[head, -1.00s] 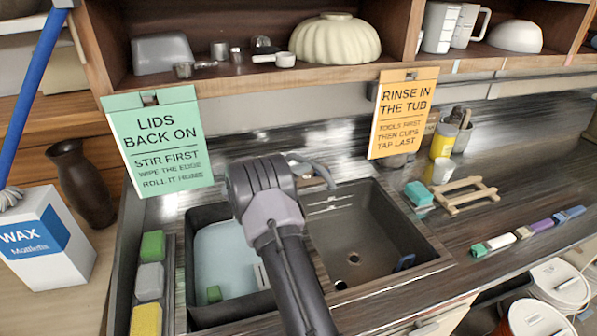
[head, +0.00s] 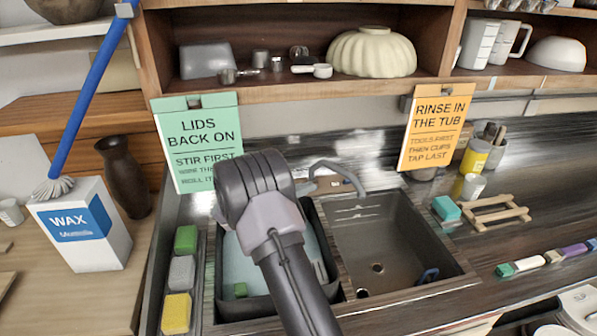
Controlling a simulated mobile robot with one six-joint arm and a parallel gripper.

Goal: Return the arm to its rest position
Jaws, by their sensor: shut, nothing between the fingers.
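My arm rises from the bottom middle of the head view, its dark upper end in front of the sink's left basin (head: 240,306). My gripper is not visible; the arm's bulky joint hides whatever lies behind it. Part of the left basin and the lower right corner of the green "Lids back on" sign (head: 188,125) are covered by the arm.
The right basin (head: 385,240) is open beside the arm, with a curved faucet (head: 335,170) behind. Sponges (head: 181,272) line a tray at left. A wax box (head: 85,228) stands further left. An orange sign (head: 435,125) hangs from the shelf above the counter.

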